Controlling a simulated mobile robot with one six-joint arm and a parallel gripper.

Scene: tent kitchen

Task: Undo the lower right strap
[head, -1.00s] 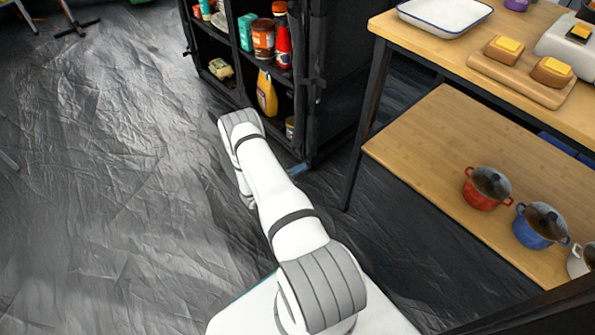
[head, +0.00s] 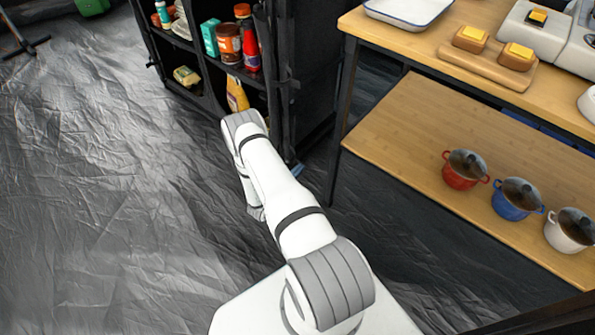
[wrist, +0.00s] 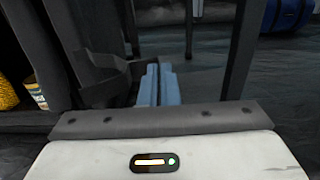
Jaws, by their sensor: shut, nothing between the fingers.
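The black fabric shelf cabinet (head: 310,60) stands at the top of the head view, with dark straps on its right front post. One strap piece (head: 291,85) shows partway up that post. In the wrist view a dark strap with a buckle-like piece (wrist: 106,82) lies just left of my fingers; I cannot tell whether it is fastened. My gripper (wrist: 157,86) has blue fingers, shut and empty, beside the strap. I cannot tell whether they touch it. In the head view the blue tips (head: 298,170) show small by the foot of the post, mostly behind my arm.
A wooden table (head: 400,38) stands right of the cabinet, its dark leg (head: 342,120) close to my gripper. Its lower shelf (head: 400,130) holds red (head: 463,172), blue (head: 515,202) and white (head: 565,232) pots. A yellow bottle (head: 236,95) sits in the cabinet.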

